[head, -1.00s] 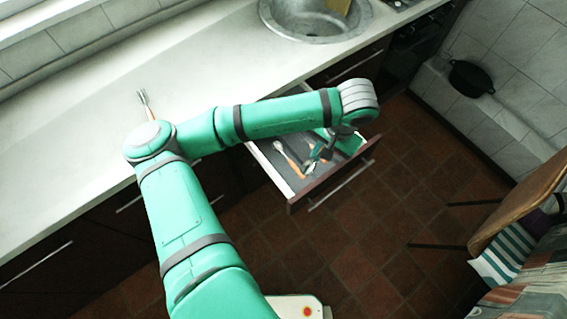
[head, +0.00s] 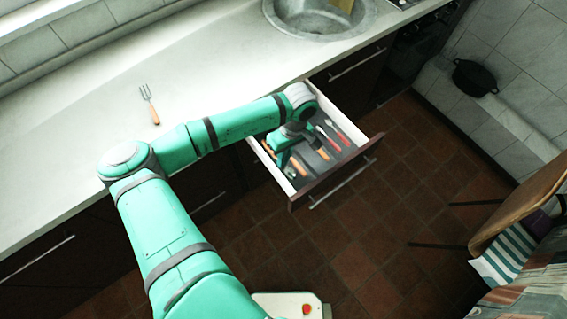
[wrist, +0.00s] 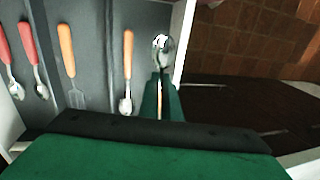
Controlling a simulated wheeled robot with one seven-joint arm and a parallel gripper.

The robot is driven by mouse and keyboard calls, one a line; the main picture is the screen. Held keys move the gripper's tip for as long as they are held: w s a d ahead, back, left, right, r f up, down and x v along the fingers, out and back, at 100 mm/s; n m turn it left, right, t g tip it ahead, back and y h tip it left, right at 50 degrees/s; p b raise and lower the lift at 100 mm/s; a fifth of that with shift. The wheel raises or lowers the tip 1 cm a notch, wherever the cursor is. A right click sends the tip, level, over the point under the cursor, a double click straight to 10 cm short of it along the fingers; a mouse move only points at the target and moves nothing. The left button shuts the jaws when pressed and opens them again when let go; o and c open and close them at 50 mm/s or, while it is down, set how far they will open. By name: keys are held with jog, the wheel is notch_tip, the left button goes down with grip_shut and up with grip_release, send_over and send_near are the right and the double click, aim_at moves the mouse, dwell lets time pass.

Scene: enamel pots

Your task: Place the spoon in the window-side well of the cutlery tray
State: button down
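The spoon, with a silver bowl (wrist: 162,44) and a thin orange handle, is between the green fingers of my gripper (wrist: 160,98) in the wrist view. The fingers close on its handle, and its bowl points away from me, by the drawer's white side wall. The grey cutlery tray (wrist: 88,25) lies in the open drawer. In the head view my gripper (head: 281,158) is low over the left part of the drawer, and my arm hides much of the spoon. Whether the spoon touches the tray floor I cannot tell.
The tray also holds an orange spoon (wrist: 127,60), an orange fork (wrist: 68,60) and two red-handled pieces (wrist: 32,55). Another orange-handled fork (head: 149,104) lies on the counter. The drawer front (head: 335,184) juts over the tiled floor. A sink (head: 318,15) is at the back.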

aim_at(281, 171)
jog(key=shift+f, duration=2.2)
jog(key=c, duration=2.4)
grip_release()
jog(key=shift+f, duration=0.15)
jog(key=shift+o, duration=0.6)
